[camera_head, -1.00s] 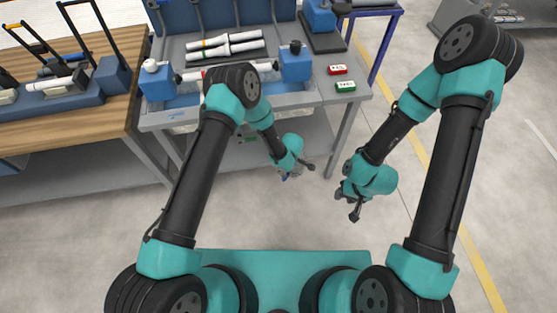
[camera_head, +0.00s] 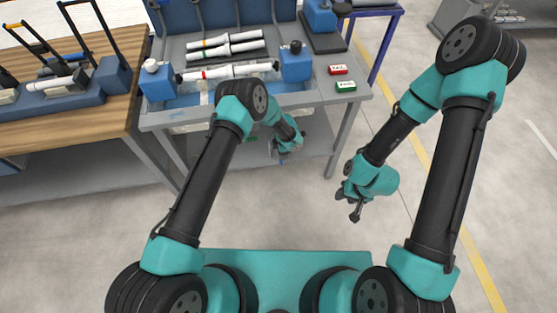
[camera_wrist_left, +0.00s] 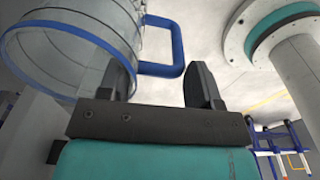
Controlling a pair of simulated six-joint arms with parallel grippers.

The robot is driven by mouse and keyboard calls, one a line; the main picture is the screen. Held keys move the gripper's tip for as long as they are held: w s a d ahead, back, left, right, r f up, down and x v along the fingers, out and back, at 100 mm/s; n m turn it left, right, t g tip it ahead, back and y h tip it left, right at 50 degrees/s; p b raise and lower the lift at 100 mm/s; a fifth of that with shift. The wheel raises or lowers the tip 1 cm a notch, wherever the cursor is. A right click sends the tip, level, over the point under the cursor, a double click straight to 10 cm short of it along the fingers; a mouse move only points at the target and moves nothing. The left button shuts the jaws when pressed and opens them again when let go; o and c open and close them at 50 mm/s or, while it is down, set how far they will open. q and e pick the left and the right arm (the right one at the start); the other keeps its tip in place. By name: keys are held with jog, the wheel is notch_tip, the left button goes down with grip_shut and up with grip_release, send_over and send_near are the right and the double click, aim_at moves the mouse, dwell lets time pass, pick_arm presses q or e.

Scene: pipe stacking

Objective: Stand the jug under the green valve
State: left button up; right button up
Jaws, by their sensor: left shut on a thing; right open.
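The jug (camera_wrist_left: 75,40) is clear with a blue rim and a blue handle (camera_wrist_left: 180,55), and fills the upper left of the left wrist view. My left gripper (camera_wrist_left: 158,88) is shut on the jug, with the handle at its fingers. In the head view my left gripper (camera_head: 283,150) is low in front of the bench, and the jug there is mostly hidden. My right gripper (camera_head: 350,205) is open and empty, above the floor to the right. I cannot make out the green valve in either view.
The grey bench (camera_head: 352,107) holds white pipes between blue blocks (camera_head: 296,63). A red box (camera_head: 337,70) and a green box (camera_head: 345,86) sit on its right side. A wooden table (camera_head: 110,115) is at left. Floor in front is clear.

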pick_arm(q)
jog(key=shift+f, duration=0.1)
jog(key=shift+f, duration=2.55)
jog(key=o, duration=1.1)
jog(key=shift+d+r, duration=0.15)
jog(key=shift+r, duration=1.8)
jog(key=shift+d+r, duration=0.15)
jog(key=shift+r, duration=1.8)
